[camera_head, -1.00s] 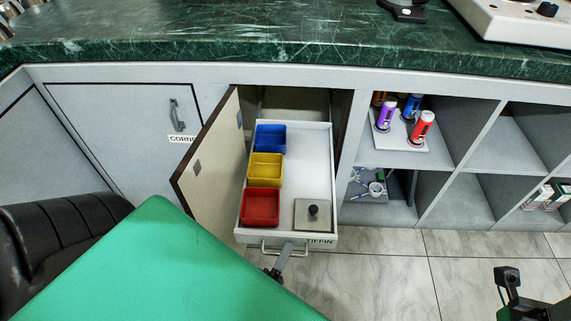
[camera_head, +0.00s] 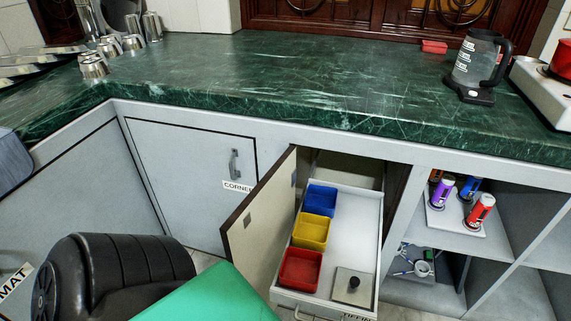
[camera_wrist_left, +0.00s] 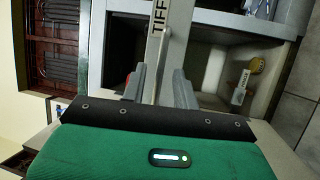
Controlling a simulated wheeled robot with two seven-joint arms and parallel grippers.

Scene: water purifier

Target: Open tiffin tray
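The tiffin tray is a white drawer (camera_head: 345,222) pulled out of the cabinet below the counter in the head view. It holds a blue bin (camera_head: 321,198), a yellow bin (camera_head: 311,231), a red bin (camera_head: 300,269) and a square lid with a black knob (camera_head: 353,285). Its front handle (camera_head: 306,315) is at the bottom edge of the picture. In the left wrist view, my left gripper (camera_wrist_left: 160,88) has its fingers apart, with the handle bar (camera_wrist_left: 160,66) between them, beside the TIFFIN label (camera_wrist_left: 160,15). Whether they touch the bar is unclear. My right gripper is not seen.
A cabinet door (camera_head: 260,210) stands open left of the drawer, beside the closed CORNER door (camera_head: 190,178). Open shelves with cans (camera_head: 480,211) are at the right. The counter (camera_head: 270,85) above carries a kettle (camera_head: 476,62) and metal cups (camera_head: 95,66).

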